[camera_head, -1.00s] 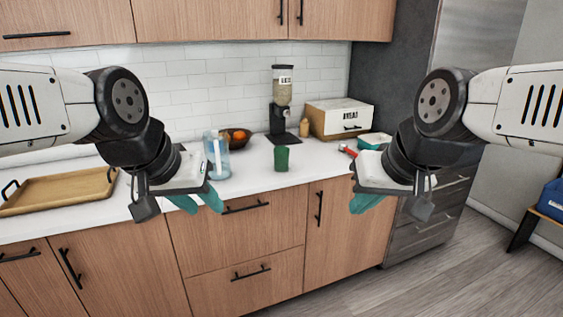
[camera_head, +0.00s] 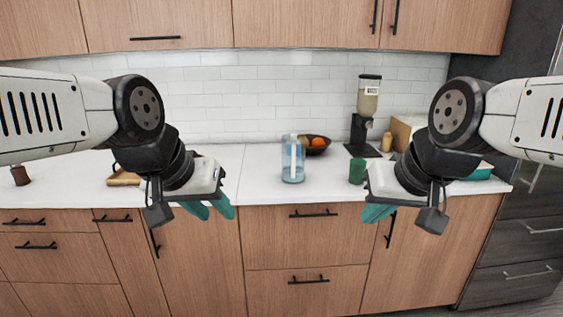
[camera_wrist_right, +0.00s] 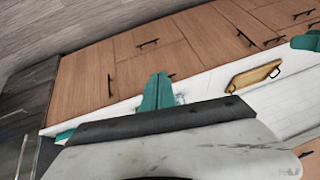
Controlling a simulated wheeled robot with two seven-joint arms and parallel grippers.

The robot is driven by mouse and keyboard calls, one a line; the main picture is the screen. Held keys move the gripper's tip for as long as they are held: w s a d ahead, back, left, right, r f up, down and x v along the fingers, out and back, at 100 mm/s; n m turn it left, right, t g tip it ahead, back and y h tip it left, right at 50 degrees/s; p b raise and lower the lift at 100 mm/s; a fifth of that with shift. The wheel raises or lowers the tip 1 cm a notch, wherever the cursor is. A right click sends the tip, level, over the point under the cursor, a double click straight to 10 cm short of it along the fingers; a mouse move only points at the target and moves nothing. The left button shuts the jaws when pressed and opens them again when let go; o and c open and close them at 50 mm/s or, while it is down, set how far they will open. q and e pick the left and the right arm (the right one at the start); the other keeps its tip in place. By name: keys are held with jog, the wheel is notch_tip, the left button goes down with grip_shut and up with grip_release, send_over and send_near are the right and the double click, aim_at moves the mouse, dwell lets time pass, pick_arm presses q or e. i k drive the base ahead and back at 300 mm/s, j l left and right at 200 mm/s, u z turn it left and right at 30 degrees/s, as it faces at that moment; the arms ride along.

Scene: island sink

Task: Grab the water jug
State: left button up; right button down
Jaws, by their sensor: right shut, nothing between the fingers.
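The water jug (camera_head: 293,163) is a clear blue jug with a pale handle. It stands upright on the white counter, near its middle in the head view, between my two grippers and touched by neither. My left gripper (camera_head: 210,209) is to the left of the jug, in front of the counter edge; its two teal fingers are apart and empty. My right gripper (camera_head: 377,213) is to the right of the jug, also in front of the counter edge. In the right wrist view its teal fingers (camera_wrist_right: 157,92) are together with nothing between them.
A dark bowl with oranges (camera_head: 314,145) is behind and right of the jug. A green cup (camera_head: 356,171) stands right of it, with a dispenser (camera_head: 366,110) behind. A wooden tray (camera_wrist_right: 254,74) lies on the counter. The counter left of the jug (camera_head: 258,172) is clear.

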aim_at(293, 152)
jog(key=i+j, duration=0.25)
jog(key=i, duration=0.25)
jog(key=i+j+u, duration=0.15)
jog(key=i, duration=0.3)
jog(key=j, duration=0.1)
